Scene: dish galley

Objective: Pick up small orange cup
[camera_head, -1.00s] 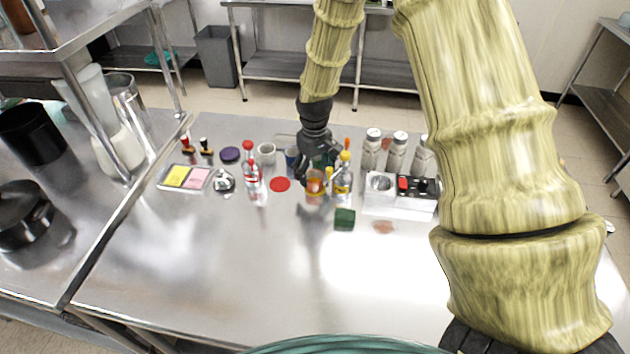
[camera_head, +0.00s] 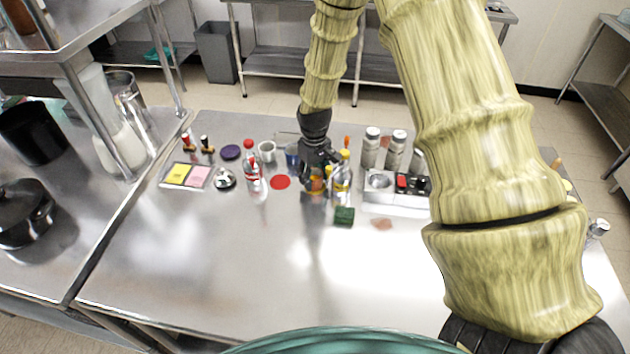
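The small orange cup (camera_head: 317,187) stands on the steel table, among a group of bottles and small items at its back. It is partly hidden behind my gripper (camera_head: 319,174). My gripper points down, with its fingers at the cup's upper part. At this size I cannot tell whether the fingers touch the cup or how wide they are apart.
A yellow-topped bottle (camera_head: 342,178) stands close to the right of the cup. A dark green block (camera_head: 344,216) lies in front. A red disc (camera_head: 280,182) and a red-capped bottle (camera_head: 253,178) are to the left. A metal caddy (camera_head: 395,204) stands right. The table's front is clear.

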